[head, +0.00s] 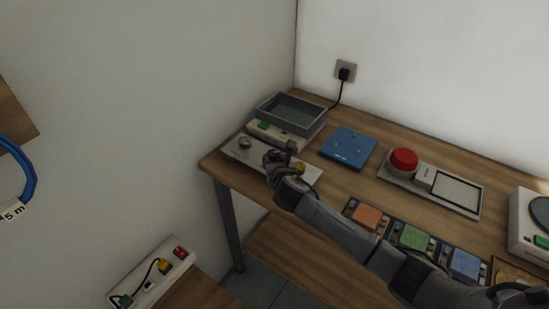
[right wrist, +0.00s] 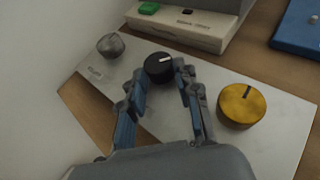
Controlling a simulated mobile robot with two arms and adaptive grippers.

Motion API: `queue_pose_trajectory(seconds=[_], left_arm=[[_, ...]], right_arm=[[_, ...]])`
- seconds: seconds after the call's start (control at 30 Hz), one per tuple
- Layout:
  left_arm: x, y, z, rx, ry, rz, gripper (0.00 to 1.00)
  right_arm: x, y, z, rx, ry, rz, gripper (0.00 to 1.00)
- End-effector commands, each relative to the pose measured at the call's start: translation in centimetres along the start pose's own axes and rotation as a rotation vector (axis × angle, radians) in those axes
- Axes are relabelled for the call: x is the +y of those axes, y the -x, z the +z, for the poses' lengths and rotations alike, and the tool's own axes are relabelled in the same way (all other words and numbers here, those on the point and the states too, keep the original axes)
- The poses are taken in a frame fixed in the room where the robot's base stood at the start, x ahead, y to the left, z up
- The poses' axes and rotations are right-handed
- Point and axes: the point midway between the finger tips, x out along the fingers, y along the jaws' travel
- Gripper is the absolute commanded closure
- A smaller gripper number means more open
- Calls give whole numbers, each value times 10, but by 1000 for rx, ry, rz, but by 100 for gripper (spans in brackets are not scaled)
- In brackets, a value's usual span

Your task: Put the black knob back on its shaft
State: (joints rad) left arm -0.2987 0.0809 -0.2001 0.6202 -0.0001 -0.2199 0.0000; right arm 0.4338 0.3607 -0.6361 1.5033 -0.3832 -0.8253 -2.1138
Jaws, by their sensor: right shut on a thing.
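The black knob (right wrist: 159,67) with a white mark sits between the fingertips of my right gripper (right wrist: 161,84) in the right wrist view. The gripper is shut on it, over the middle of a white panel (right wrist: 92,78). The panel also shows in the head view (head: 310,173) at the table's left end. A silver knob (right wrist: 110,45) is left of the black knob, and a yellow knob (right wrist: 241,105) is right of it. The shaft is hidden, and I cannot tell whether the black knob is on it. My left gripper is not in view.
Behind the panel stands a beige device (right wrist: 175,24) with a green button, beside a grey tray (head: 318,125). Coloured blocks line the table's front edge. The wall is close on the left.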

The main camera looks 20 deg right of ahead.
Motion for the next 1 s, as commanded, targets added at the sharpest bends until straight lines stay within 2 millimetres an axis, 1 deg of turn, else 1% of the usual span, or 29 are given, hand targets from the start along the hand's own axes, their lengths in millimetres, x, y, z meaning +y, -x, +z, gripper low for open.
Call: queue_pose_trajectory(seconds=[0.07,0.1,0.2,0.5,0.57,0.67,0.7,0.77,1.0], left_arm=[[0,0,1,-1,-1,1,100],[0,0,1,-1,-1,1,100],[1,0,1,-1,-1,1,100],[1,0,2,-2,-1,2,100],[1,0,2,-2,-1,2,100],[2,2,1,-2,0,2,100],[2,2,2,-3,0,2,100],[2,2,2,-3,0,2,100],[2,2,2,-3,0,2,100]], right_arm=[[0,-1,-2,0,0,0,93],[0,-1,-2,0,0,0,64],[0,-1,-2,0,0,0,45],[0,0,-1,0,0,1,45],[0,0,2,-1,0,1,45],[1,5,12,-2,-2,2,45],[0,11,8,0,1,2,45],[0,22,8,-1,1,2,45],[0,73,8,-1,2,3,45]])
